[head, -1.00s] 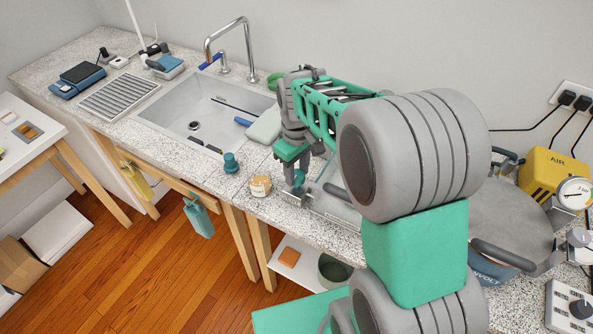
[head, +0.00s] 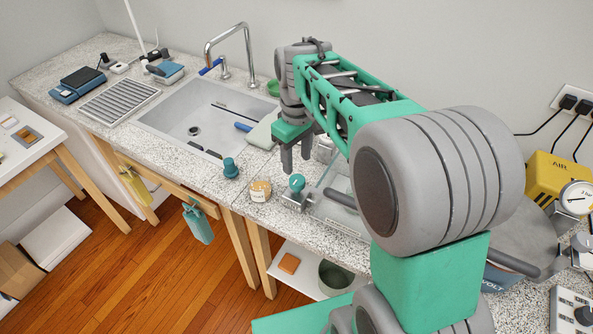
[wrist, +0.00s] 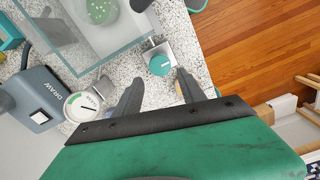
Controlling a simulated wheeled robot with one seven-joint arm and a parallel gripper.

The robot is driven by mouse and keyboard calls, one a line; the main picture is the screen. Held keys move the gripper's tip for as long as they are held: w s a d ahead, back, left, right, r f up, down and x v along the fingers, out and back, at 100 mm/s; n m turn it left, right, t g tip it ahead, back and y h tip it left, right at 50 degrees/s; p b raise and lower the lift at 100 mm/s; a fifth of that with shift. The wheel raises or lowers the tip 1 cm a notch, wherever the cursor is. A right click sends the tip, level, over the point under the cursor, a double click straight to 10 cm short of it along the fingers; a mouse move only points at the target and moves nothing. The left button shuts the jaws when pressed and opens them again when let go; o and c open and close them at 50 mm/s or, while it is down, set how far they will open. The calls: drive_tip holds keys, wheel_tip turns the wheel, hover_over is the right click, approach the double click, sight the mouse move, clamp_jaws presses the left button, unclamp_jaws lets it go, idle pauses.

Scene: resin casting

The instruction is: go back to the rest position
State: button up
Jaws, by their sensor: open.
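My gripper (head: 295,163) is open and empty, pointing down above the counter. Its two dark fingers also show in the wrist view (wrist: 159,82). A round teal knob (head: 297,182) on a small metal bracket sits just below the fingertips, apart from them. In the wrist view the knob (wrist: 160,65) lies beyond the fingertips, between their lines. My arm reaches over the counter from the right and hides part of it.
A clear-walled tank (wrist: 120,50) stands beside the knob. A small tan jar (head: 260,191) and a teal bottle (head: 231,168) stand to the left. The sink (head: 190,115) and tap (head: 207,50) lie behind. A grey pump (wrist: 40,98) with a gauge is close by.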

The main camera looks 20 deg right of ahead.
drive_tip(key=shift+r, duration=0.45)
